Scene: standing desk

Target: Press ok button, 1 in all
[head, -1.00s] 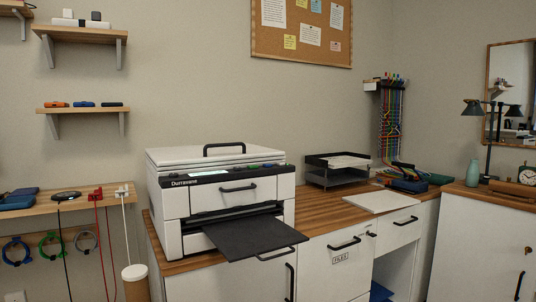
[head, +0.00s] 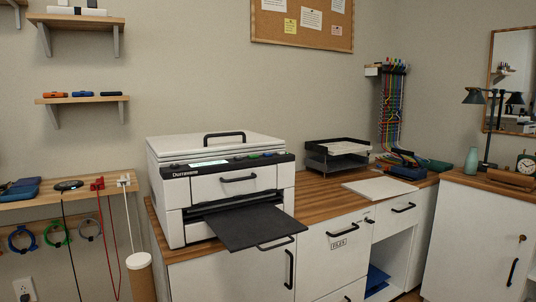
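A white printer (head: 218,207) labelled "Durramono" stands on the wooden desk top, left of the middle in the head view. A dark control panel (head: 180,173) runs along its upper front edge. The panel has a lit display (head: 208,163) and, to its right, a row of small buttons (head: 253,156), some green or blue. Their labels are too small to read, so I cannot tell which one is ok. Neither of my grippers is in view, and nothing covers the panel.
A black paper tray (head: 242,227) sticks out from the printer's front. A black letter tray (head: 338,153) and a white flat board (head: 380,189) lie to the right on the desk (head: 318,188). Wall shelves and hanging cables are at the left.

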